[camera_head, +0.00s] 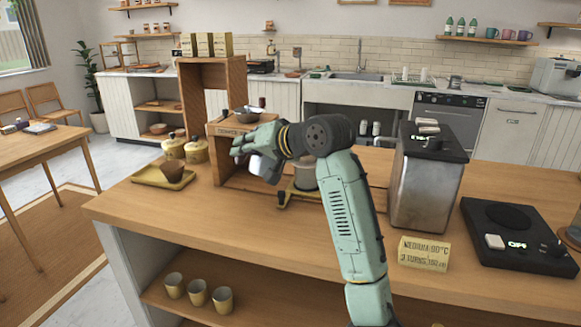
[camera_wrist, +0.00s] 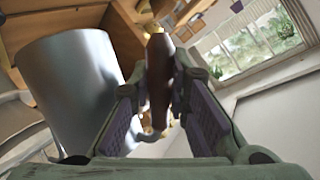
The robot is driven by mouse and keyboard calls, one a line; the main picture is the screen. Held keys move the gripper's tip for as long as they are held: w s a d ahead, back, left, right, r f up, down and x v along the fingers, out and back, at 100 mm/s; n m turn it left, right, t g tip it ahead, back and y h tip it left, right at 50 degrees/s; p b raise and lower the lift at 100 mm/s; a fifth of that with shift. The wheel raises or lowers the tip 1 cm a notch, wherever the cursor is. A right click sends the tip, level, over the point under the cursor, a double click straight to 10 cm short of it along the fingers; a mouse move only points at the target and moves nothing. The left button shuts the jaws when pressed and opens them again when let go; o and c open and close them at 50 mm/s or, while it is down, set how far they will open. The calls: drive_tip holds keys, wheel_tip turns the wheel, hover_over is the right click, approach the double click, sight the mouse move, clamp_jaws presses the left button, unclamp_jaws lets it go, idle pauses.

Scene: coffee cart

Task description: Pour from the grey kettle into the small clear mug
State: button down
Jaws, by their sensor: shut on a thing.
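The grey kettle (camera_head: 266,168) is partly hidden behind my arm at the wooden stand, above the counter. Its shiny metal body (camera_wrist: 70,85) fills the left of the wrist view. My gripper (camera_head: 240,148) is shut on the kettle's brown handle (camera_wrist: 158,80), which stands between both fingers in the wrist view. I cannot make out the kettle's spout or any stream. I cannot pick out the small clear mug for sure. A pale, cylinder-like thing (camera_head: 304,178) sits on a low base just right of the kettle, partly covered by my arm.
A wooden stand (camera_head: 228,78) with a dark bowl (camera_head: 247,115) rises behind my gripper. Yellow canisters (camera_head: 195,151) and a yellow tray (camera_head: 150,176) stand to the left. A metal grinder-like box (camera_head: 425,190), a sign (camera_head: 424,254) and a black hotplate (camera_head: 512,240) are right.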

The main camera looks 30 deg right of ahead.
drive_tip(key=shift+r, duration=0.2)
drive_tip(key=shift+r+p, duration=0.35)
drive_tip(key=shift+p, duration=0.4)
drive_tip(key=shift+r, duration=0.2)
drive_tip(key=shift+r+m+p, duration=0.25)
drive_tip(key=shift+m+p, duration=0.05)
drive_tip(key=shift+p, duration=0.45)
drive_tip(key=shift+r, duration=0.1)
drive_tip(key=shift+d+r+y+p, duration=0.1)
drive_tip(key=shift+r+y+p, duration=0.25)
drive_tip(key=shift+p, duration=0.25)
idle(0.3)
drive_tip(key=shift+d+r+m, duration=0.1)
drive_tip(key=shift+r+m, duration=0.3)
